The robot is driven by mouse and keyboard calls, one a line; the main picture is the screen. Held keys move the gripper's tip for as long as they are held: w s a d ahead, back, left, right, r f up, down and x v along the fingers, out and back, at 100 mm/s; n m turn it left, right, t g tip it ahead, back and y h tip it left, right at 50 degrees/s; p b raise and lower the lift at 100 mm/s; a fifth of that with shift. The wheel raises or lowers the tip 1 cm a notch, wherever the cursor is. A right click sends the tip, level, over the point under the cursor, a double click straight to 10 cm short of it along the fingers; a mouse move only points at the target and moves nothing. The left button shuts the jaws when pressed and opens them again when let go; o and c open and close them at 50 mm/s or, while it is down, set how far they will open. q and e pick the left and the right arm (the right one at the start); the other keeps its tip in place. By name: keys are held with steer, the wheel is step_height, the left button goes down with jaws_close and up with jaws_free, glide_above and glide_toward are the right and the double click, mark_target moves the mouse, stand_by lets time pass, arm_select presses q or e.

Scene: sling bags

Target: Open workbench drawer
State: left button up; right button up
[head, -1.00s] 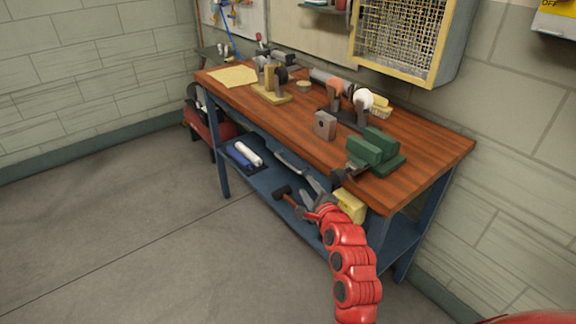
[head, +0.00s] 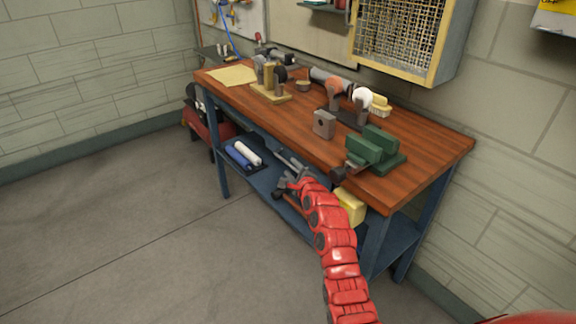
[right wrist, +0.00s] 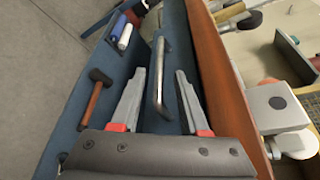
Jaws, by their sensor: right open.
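The workbench (head: 425,165) has a brown wooden top and a blue frame. Its blue drawer front (right wrist: 178,45) lies under the top's edge and looks closed. A grey metal bar handle (right wrist: 159,80) runs along the front; in the head view it is partly hidden by my gripper. My right gripper (right wrist: 160,72) is open, with one finger on each side of the handle in the right wrist view. I cannot tell whether they touch it. In the head view, the right gripper (head: 290,178) is at the bench's front, below the top. My left gripper is not in view.
A lower blue shelf holds blue and white rolls (head: 243,153), a yellow box (head: 350,207) and a hammer (right wrist: 96,92). A green vise (head: 372,150) and several tools stand on the top. The floor in front is clear.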

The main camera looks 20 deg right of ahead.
mark_target(288, 164)
steer(key=shift+b+x, duration=0.55)
steer(key=shift+x, duration=1.7)
jaws_close()
steer(key=shift+f, duration=0.1)
